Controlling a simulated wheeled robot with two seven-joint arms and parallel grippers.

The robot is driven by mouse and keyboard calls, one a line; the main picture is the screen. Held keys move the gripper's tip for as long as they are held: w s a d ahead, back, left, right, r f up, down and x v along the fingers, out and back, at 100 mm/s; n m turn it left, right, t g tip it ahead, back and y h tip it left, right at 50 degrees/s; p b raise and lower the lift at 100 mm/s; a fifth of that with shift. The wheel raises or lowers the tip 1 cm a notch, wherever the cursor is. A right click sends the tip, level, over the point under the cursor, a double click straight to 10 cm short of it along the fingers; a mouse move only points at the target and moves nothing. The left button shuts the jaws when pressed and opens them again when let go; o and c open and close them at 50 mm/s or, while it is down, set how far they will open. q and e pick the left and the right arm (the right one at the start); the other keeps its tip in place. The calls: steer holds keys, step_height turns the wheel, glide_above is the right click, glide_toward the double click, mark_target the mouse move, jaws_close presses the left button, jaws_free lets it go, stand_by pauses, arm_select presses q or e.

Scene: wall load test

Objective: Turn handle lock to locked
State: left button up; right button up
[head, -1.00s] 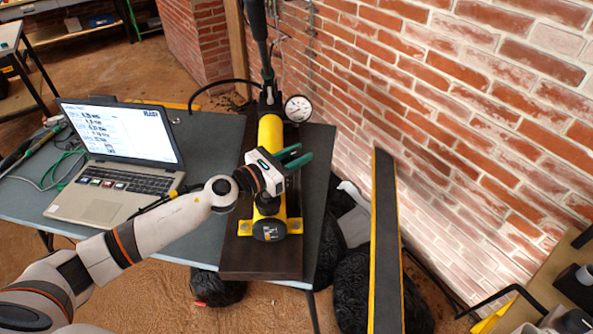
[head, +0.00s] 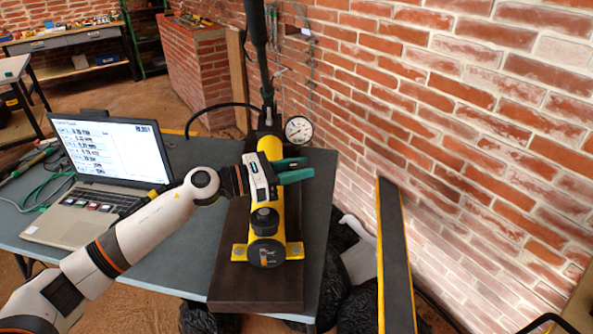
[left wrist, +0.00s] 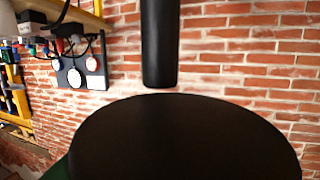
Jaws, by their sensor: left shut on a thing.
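A yellow hand pump (head: 274,200) with black fittings lies on a dark board. Its long black handle (head: 258,45) stands up at the far end. A black knob (head: 264,220) sits on top near its front end. My left gripper (head: 294,169), with green fingers, is over the pump's middle, between knob and gauge. It is shut on a dark thing mostly hidden in the head view. A large black round thing (left wrist: 185,140) fills the lower left wrist view, below a hanging black cylinder (left wrist: 160,45). I cannot pick out the handle lock.
A laptop (head: 115,150) stands open on the table (head: 165,255) at left. A pressure gauge (head: 299,130) sits beside the pump, and a black hose (head: 215,108) arches behind it.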

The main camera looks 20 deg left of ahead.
arm_select(q)
steer(key=shift+r, duration=0.1)
steer(key=o, duration=0.9)
steer(key=shift+o, duration=0.2)
steer(key=shift+s+a+f+b, duration=0.2)
steer(key=shift+s+a+b, duration=0.1)
steer(key=shift+a, duration=0.15)
steer(key=b+v, duration=0.2)
steer(key=v, duration=0.4)
steer(key=shift+r, duration=0.15)
steer(key=shift+s+a, duration=0.1)
steer(key=shift+s, duration=0.05)
